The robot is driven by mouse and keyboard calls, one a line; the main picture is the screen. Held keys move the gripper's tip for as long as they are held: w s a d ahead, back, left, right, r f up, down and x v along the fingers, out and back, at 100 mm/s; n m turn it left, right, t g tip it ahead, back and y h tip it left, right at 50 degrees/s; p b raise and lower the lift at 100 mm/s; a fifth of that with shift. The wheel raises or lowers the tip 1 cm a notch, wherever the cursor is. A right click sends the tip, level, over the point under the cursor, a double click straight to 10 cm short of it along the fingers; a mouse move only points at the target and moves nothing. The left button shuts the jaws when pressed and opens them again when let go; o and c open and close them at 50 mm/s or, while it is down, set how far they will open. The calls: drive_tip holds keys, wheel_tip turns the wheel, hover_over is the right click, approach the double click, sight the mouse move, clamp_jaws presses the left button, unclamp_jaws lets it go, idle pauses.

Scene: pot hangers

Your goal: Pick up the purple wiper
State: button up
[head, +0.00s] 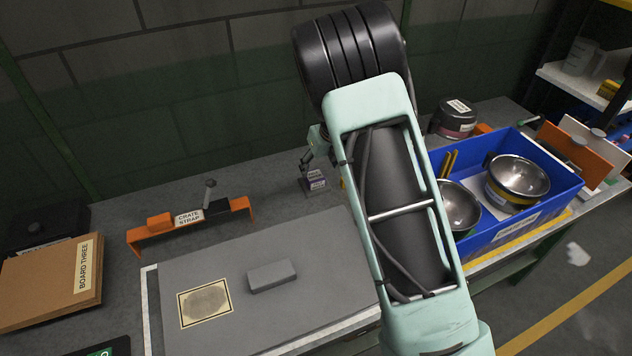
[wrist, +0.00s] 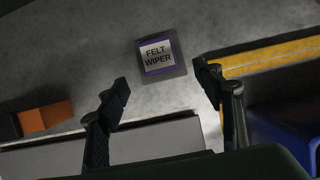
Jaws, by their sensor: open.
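The purple wiper (wrist: 160,57) is a small block with a purple edge and a white label reading "FELT WIPER". It lies on the grey bench top in the wrist view, ahead of and between my fingertips. In the head view the wiper (head: 314,181) sits behind the grey board, just left of my arm. My gripper (wrist: 164,90) is open and empty, with a finger on each side of the view. The wiper is apart from both fingers. In the head view my gripper (head: 318,150) shows only in part beside my arm, close to the wiper.
A blue crate (head: 487,237) with metal bowls stands right of my arm. A grey board (head: 240,255) with a grey block (head: 272,275) lies in front. An orange crate strap stand (head: 150,232) is at left. A dark round pot (head: 456,118) stands behind the crate.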

sight(314, 175)
drive_tip(key=x, duration=0.4)
drive_tip(key=w+x, duration=0.1)
drive_tip(key=x, duration=0.3)
drive_tip(key=shift+w+a+f+p, duration=0.1)
drive_tip(key=shift+a+f+p, duration=0.1)
drive_tip(key=shift+a+p, duration=0.15)
drive_tip(key=c, duration=1.3)
